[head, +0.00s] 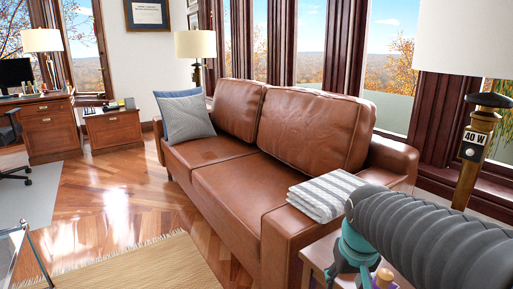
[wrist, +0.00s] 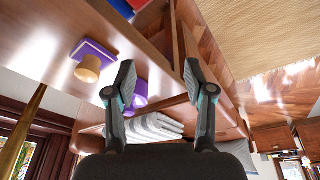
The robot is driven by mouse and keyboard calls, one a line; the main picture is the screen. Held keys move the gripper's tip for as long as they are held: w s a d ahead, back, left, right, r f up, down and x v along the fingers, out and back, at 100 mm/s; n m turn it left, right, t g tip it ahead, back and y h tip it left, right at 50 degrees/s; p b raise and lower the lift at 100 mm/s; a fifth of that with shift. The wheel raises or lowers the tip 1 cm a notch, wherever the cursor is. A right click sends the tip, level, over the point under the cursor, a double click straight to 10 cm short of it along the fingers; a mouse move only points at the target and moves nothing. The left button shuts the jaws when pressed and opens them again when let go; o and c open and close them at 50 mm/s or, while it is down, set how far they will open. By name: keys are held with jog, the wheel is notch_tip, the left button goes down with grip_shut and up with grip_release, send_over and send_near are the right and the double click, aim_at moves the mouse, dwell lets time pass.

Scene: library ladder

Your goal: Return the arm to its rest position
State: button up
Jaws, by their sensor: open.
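My gripper (wrist: 158,70) is open in the wrist view, its two dark fingers apart with nothing between them. In the head view my arm comes in from the lower right in a grey ribbed sleeve. Its teal gripper end (head: 350,258) hangs over the small wooden side table (head: 318,258) beside the sofa arm. The fingertips are hard to make out in the head view. The wrist view is strongly tilted and shows the wooden tabletop close by.
A purple item with a wooden knob (wrist: 88,68) is near the gripper in the wrist view, with another purple object (wrist: 140,90) behind the left finger. A striped blanket (head: 328,194) lies on the leather sofa arm (head: 285,225). A lamp (head: 476,140) stands at right.

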jog(key=s+a+t, duration=0.2)
jog(key=s, duration=0.9)
jog(key=shift+r+t+y, duration=0.3)
jog(key=shift+t, duration=0.1)
jog(key=shift+w+a+n, duration=0.2)
jog(key=shift+a+n, duration=0.1)
jog(key=shift+d, duration=0.2)
dwell(0.4)
